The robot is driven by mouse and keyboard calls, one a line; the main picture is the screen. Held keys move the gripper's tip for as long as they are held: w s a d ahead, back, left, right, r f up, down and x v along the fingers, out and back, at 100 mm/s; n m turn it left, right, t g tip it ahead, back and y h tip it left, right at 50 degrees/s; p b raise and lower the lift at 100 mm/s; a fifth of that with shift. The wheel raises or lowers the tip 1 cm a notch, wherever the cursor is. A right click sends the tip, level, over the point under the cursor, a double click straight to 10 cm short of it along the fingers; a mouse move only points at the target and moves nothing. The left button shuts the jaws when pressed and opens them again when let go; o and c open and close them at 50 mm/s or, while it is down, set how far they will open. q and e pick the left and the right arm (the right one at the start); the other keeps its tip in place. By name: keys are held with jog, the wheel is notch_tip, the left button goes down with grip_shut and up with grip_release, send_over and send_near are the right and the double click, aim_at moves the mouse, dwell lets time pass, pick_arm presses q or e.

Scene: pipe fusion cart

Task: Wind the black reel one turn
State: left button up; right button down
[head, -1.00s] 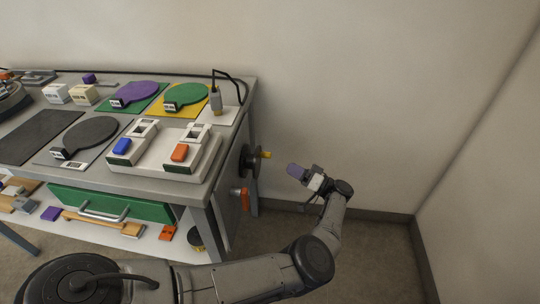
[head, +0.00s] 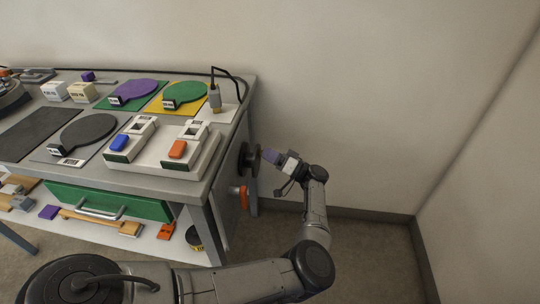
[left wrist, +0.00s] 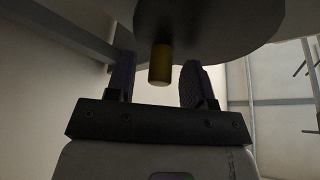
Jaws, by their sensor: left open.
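The black reel (head: 246,160) is mounted on the right side panel of the cart. In the left wrist view the reel's dark disc (left wrist: 215,22) fills the top, and its yellow crank handle (left wrist: 160,64) points toward the camera. My left gripper (head: 268,156) is at the reel's handle. In the left wrist view the open purple-padded fingers (left wrist: 158,82) stand on either side of the handle, with a gap on both sides. In the head view the fingers mostly hide the handle. My right gripper is not in view.
An orange knob (head: 240,191) sits on the side panel below the reel. The cart top (head: 222,140) carries a white tray with blue and orange blocks and several paddle-shaped discs. A black cable arches at the back corner. The floor right of the cart is clear.

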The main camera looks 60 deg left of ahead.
pick_arm(q)
jog(key=shift+c, duration=0.2)
grip_shut()
jog(key=shift+n, duration=0.3)
